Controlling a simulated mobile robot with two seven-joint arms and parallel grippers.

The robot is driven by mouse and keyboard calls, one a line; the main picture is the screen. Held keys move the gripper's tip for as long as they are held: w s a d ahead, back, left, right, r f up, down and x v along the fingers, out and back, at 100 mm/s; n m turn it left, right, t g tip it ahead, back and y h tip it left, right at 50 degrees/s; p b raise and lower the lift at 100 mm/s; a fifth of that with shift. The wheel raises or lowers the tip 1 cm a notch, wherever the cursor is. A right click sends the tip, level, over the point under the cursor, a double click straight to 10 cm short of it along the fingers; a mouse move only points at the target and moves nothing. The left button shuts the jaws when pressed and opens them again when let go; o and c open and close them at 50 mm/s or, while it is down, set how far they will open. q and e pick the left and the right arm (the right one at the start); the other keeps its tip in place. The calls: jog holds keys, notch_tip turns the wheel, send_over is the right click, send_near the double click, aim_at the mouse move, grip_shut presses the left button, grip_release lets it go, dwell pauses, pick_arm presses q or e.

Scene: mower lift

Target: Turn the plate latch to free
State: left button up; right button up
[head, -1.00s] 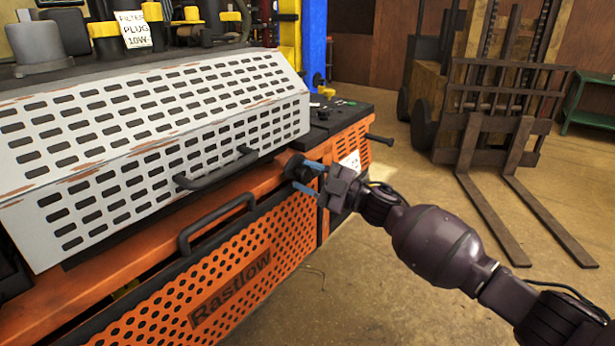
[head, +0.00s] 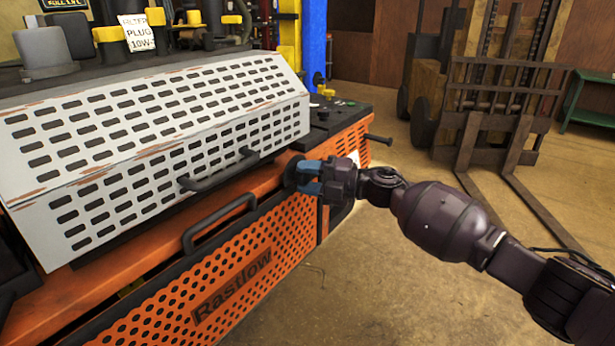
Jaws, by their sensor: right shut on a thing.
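The plate latch (head: 291,172) is a small dark knob on the orange front, at the upper right corner of the perforated orange plate (head: 235,270) marked "Rastlow". My right gripper (head: 304,178) reaches in from the right, its blue fingers shut on the latch. The fingers and gripper body hide part of the latch, so its exact turn cannot be told. The plate hangs closed, with a dark bar handle (head: 218,222) along its top edge. My left gripper is not in view.
A grey slotted cover (head: 150,140) with a dark handle (head: 217,172) sits above the plate. A dark peg (head: 378,139) sticks out at the machine's right end. A forklift (head: 490,110) stands behind at right. The floor (head: 390,300) in front is open.

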dwell(0.5)
jog(key=o, duration=0.9)
jog(key=shift+d, duration=0.1)
jog(key=v, duration=1)
jog(key=shift+d, duration=0.3)
